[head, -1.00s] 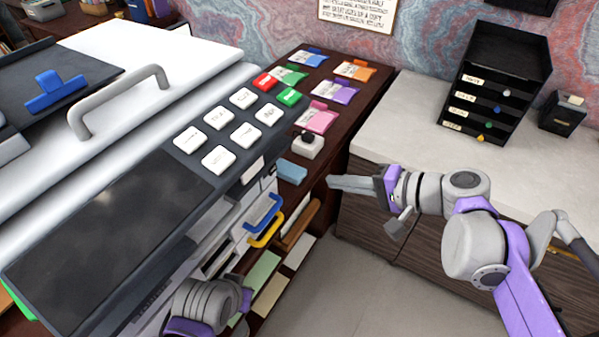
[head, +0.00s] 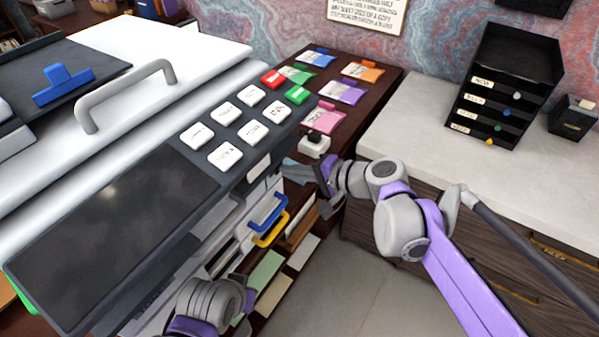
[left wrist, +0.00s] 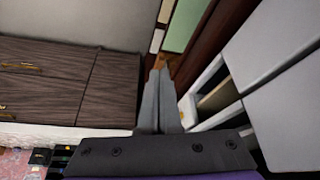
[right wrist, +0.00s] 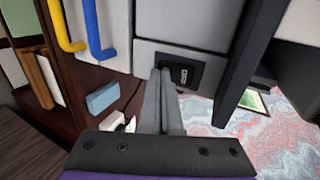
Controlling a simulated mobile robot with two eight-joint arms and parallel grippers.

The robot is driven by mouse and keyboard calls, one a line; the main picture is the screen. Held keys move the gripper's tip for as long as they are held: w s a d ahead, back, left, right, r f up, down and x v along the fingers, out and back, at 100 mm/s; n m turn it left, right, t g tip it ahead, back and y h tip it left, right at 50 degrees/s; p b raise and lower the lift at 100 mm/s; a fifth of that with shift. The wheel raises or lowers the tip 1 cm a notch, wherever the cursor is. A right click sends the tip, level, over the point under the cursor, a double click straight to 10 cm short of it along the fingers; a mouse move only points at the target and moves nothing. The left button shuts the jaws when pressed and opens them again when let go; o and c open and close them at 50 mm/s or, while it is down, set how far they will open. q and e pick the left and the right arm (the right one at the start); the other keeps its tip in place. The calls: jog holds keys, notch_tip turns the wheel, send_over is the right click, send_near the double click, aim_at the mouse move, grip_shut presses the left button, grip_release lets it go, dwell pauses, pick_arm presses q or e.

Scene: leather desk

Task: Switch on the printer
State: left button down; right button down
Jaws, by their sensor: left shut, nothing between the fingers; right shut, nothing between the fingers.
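The printer (head: 215,62) is a big white and grey machine on the left of the head view, with a dark screen and several white keys. In the right wrist view, a black recessed plate with a small switch (right wrist: 184,74) sits on the printer's grey side. My right gripper (right wrist: 160,72) is shut and empty, its tips just left of the switch in that view; I cannot tell whether they touch the plate. In the head view the right gripper (head: 293,171) is beside the printer's right side. My left gripper (left wrist: 160,68) is shut and empty, low by the shelves.
A blue handle (head: 268,212) and a yellow handle (head: 270,232) stick out from the printer's front. A brown shelf (head: 378,90) with coloured packets and a white counter (head: 430,125) stand to the right. Floor (head: 345,285) is free below.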

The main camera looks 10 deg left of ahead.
jog(key=shift+a+f, duration=0.1)
jog(key=shift+a, duration=0.05)
dwell(0.3)
jog(key=shift+w+r+p, duration=0.1)
jog(key=shift+r+p, duration=0.65)
jog(key=shift+r, duration=0.1)
